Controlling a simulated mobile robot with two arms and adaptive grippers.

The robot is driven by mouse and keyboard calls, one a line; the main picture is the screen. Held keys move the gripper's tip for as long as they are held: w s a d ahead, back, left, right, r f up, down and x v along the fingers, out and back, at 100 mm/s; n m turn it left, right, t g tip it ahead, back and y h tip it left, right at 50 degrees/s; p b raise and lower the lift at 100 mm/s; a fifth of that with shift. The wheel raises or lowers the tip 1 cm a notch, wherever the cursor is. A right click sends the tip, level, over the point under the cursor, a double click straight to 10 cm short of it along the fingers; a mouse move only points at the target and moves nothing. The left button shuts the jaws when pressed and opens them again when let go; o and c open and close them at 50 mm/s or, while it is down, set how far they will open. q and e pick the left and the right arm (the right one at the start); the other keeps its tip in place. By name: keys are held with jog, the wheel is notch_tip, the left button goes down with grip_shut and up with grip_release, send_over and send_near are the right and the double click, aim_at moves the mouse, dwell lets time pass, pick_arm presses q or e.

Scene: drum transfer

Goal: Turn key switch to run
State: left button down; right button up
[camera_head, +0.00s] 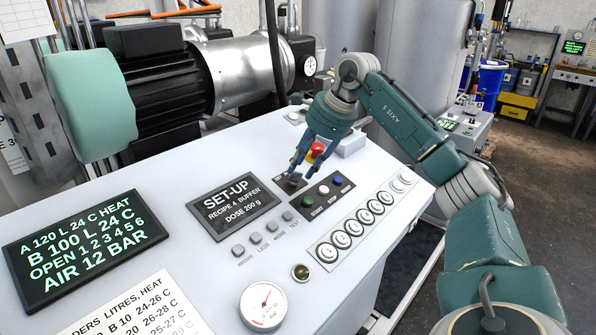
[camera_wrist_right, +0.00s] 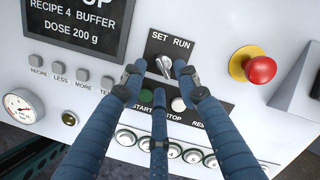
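The key switch (camera_wrist_right: 164,66) shows in the right wrist view as a small silver key on a black plate marked SET and RUN. Its handle looks slightly slanted; I cannot tell for sure which mark it points at. My right gripper (camera_head: 296,173) reaches down over this plate. In the right wrist view the fingers of the right gripper (camera_wrist_right: 157,74) are spread, one on each side of the key and a third below it, with gaps to the key. In the head view the fingers largely hide the key. My left gripper is not in view.
A red emergency button (camera_head: 315,151) stands close behind the right gripper. The start and stop buttons (camera_wrist_right: 178,104) sit just below the key plate. A display (camera_head: 235,205) reads SET-UP. A gauge (camera_head: 263,305) and a row of round green-ringed buttons (camera_head: 360,219) are nearer the front edge.

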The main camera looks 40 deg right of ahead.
aim_at(292, 182)
jog(key=x, duration=0.3)
jog(key=shift+w+f, duration=0.1)
jog(key=shift+c, duration=0.3)
grip_shut()
